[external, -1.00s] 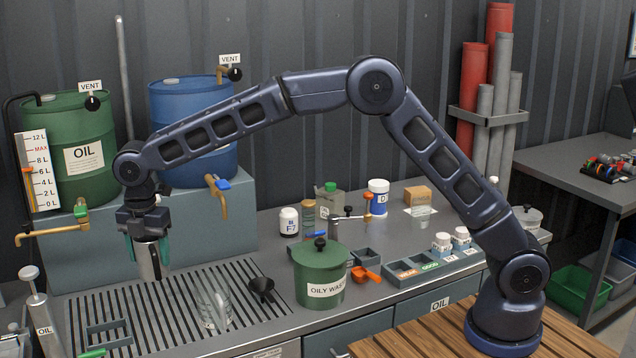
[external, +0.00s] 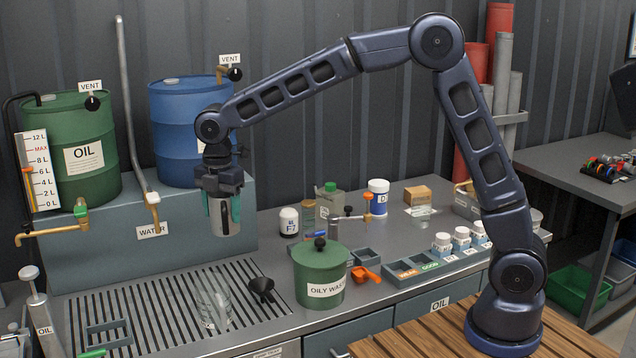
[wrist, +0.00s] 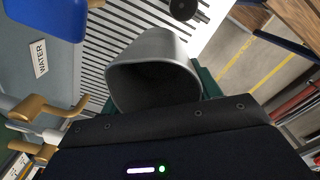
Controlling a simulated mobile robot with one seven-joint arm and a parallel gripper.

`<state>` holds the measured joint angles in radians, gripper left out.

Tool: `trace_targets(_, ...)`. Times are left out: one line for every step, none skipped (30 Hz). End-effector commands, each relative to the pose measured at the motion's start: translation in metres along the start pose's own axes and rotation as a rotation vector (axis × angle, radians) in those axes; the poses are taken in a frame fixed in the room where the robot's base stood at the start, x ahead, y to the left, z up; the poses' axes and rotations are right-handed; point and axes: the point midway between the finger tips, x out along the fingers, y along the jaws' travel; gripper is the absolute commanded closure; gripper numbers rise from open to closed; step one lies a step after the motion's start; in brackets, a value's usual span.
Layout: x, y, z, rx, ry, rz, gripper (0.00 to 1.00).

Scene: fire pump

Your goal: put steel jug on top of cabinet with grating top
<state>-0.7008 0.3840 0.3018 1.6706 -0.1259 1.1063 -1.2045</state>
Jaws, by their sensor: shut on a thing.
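The steel jug (external: 225,216) is held upright in my gripper (external: 222,210), in the air above the back right of the grating top (external: 150,310). The gripper's green-tipped fingers close on the jug's sides. In the wrist view the jug (wrist: 152,72) shows its open, empty-looking mouth, with a green finger (wrist: 208,84) beside it. The cabinet with grating top is below and to the left, with dark slots in a steel surface.
A green oily waste can (external: 320,275) is to the right. A water tap (external: 152,200) and the blue drum (external: 190,130) are behind. The grating's middle is clear.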

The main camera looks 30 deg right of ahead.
Motion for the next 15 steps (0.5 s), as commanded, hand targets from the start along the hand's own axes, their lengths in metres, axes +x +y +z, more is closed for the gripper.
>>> trace_targets(-0.003, -0.007, 0.011, 0.018, 0.000, 0.001, 0.68)
trace_targets(-0.004, -0.011, 0.016, 0.027, 0.000, 0.002, 0.68)
trace_targets(-0.005, -0.016, 0.022, 0.039, 0.001, 0.002, 0.68)
trace_targets(-0.006, -0.019, 0.027, 0.047, 0.001, 0.001, 0.68)
trace_targets(-0.007, -0.022, 0.031, 0.055, 0.001, 0.002, 0.68)
trace_targets(-0.008, -0.026, 0.036, 0.064, 0.001, 0.002, 0.68)
trace_targets(-0.008, -0.029, 0.040, 0.071, 0.001, 0.001, 0.68)
trace_targets(-0.009, -0.032, 0.043, 0.077, 0.001, 0.001, 0.68)
trace_targets(-0.010, -0.036, 0.047, 0.084, 0.001, 0.001, 0.68)
trace_targets(-0.010, -0.039, 0.051, 0.091, 0.001, 0.001, 0.68)
trace_targets(-0.009, -0.037, 0.057, 0.102, 0.001, 0.000, 0.68)
trace_targets(-0.009, -0.037, 0.064, 0.115, 0.001, 0.000, 0.68)
trace_targets(-0.008, -0.037, 0.070, 0.125, 0.001, 0.000, 0.68)
trace_targets(-0.008, -0.037, 0.076, 0.136, 0.001, 0.000, 0.68)
trace_targets(-0.008, -0.037, 0.084, 0.150, 0.001, 0.000, 0.68)
